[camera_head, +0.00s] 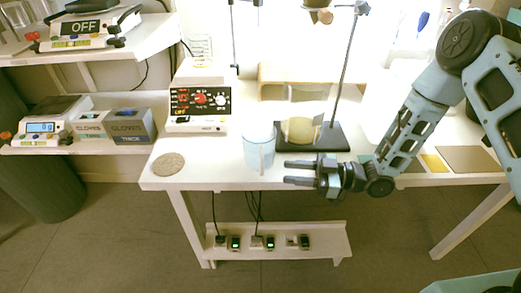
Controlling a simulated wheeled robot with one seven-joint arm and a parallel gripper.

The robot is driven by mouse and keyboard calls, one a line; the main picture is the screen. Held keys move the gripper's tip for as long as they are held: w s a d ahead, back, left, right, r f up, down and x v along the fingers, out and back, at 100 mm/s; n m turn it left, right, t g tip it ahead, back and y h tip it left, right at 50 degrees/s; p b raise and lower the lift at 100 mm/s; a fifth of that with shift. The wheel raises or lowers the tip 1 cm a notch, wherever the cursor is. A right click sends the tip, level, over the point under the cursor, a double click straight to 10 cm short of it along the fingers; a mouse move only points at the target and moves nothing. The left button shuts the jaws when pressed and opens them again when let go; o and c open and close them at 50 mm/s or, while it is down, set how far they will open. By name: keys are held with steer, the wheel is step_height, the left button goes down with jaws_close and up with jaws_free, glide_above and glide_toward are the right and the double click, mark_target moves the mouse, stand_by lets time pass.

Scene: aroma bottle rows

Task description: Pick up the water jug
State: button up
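A pale blue, see-through jug (258,148) stands upright near the front edge of the white table, left of the middle. A narrow vertical part, perhaps its handle, shows on its right front side. My gripper (285,172) comes in from the right in front of the jug's lower right. Its two dark fingers point left and are apart, with a gap between them and nothing seen in it. I cannot tell whether a finger touches the jug.
Behind the jug stand a white control box (198,122) and a dark stand base (325,138) with a yellowish round vessel (299,130). A round cork-like mat (168,164) lies at the table's left corner. Glove boxes (130,125) sit on the left shelf.

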mark_target(254, 170)
steer(key=shift+w+a+r+p, duration=0.1)
steer(key=shift+w+a+p, duration=0.15)
steer(key=shift+a, duration=1.5)
steer(key=shift+w+a+f+p, duration=0.1)
steer(key=shift+a+p, duration=0.1)
steer(key=shift+a, duration=1.5)
steer(key=shift+w+a+r+p, duration=0.1)
steer(key=shift+w+a+p, duration=0.15)
steer(key=shift+a, duration=1.5)
jaws_close()
